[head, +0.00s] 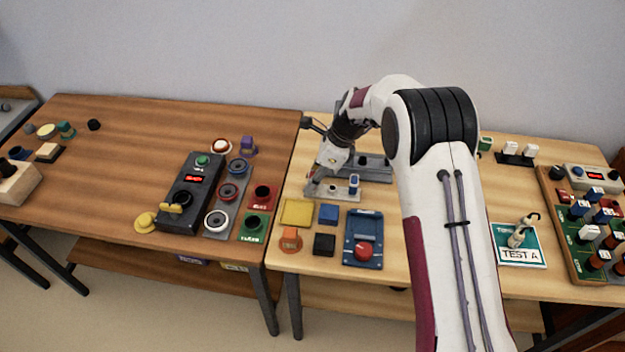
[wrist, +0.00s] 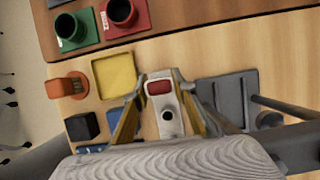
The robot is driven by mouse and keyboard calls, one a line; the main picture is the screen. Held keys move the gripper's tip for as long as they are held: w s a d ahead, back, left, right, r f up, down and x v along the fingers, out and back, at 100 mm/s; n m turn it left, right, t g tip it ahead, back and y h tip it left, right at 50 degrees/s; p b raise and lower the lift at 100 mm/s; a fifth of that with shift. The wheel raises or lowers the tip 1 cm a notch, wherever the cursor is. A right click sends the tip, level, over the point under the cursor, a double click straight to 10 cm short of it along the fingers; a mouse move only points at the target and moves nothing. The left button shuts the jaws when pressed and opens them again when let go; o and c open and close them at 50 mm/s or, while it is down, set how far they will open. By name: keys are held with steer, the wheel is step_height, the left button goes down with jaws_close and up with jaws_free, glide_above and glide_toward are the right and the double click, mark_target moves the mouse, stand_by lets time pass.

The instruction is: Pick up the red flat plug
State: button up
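The red flat plug (wrist: 159,87) lies at the far end of a narrow pale plate (wrist: 168,128) in the wrist view. A dark round hole sits in the plate on the near side of the plug. My gripper (wrist: 160,96) is open, with one finger on each side of the plate and a gap between each finger and the plug. In the head view my gripper (head: 317,185) is low over the left end of the pale plate (head: 341,194) and hides the plug. A blue-and-white piece (head: 354,183) stands at the plate's right end.
A grey fixture (head: 376,172) with a rod stands just behind the plate. A yellow tray (head: 297,212), a blue block (head: 328,213), a black block (head: 324,244) and an orange piece (head: 291,239) lie in front. A blue box with a red knob (head: 363,251) is nearby.

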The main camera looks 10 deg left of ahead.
mark_target(310, 174)
steer(key=shift+r, duration=0.15)
steer(key=shift+r, duration=1.4)
steer(key=shift+s+r, duration=0.1)
steer(key=shift+r, duration=0.15)
steer(key=s, duration=3.1)
steer(key=shift+s, duration=0.4)
steer(key=shift+d, duration=0.1)
